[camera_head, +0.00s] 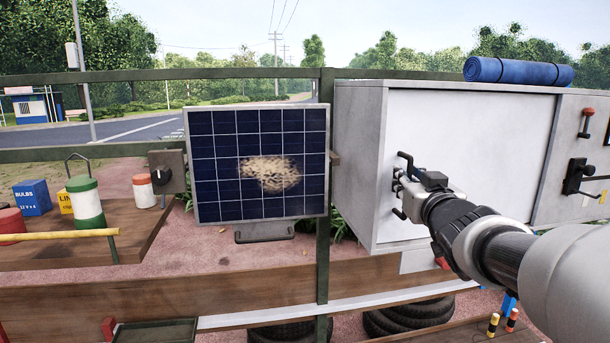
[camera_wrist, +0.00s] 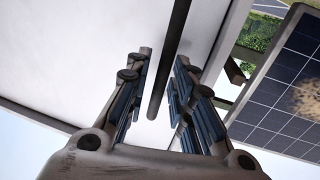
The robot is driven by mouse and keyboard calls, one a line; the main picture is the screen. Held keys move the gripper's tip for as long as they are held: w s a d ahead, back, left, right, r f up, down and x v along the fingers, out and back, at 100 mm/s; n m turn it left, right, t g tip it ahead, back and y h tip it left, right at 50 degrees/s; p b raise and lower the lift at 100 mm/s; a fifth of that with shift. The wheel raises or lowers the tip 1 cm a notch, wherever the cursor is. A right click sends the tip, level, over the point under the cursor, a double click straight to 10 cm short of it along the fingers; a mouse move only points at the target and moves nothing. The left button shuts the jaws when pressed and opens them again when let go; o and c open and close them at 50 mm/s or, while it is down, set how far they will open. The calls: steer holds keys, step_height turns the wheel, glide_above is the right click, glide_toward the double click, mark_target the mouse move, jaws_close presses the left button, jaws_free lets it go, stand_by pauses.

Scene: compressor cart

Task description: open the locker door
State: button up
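The locker door (camera_head: 475,140) is a flat white panel on the front of a pale grey cabinet and looks shut. It fills much of the wrist view (camera_wrist: 75,50). Its handle is a dark bar (camera_wrist: 172,50); in the head view the handle (camera_head: 405,156) is at the door's left side, partly hidden by my gripper. My gripper (camera_head: 402,187) is at the handle. In the wrist view my gripper (camera_wrist: 162,80) is open, with the bar between its two padded fingers. A gap shows on both sides of the bar, and I see no contact.
A solar panel (camera_head: 257,200) with a tan smudge stands left of the cabinet. A blue rolled mat (camera_head: 518,72) lies on the cabinet top. A red-knobbed lever (camera_head: 587,122) and a black handle (camera_head: 578,177) are to the right. Cans and boxes stand on a wooden shelf (camera_head: 110,245) at left.

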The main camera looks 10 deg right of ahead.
jaws_close()
steer(key=shift+w, duration=0.1)
stand_by(0.5)
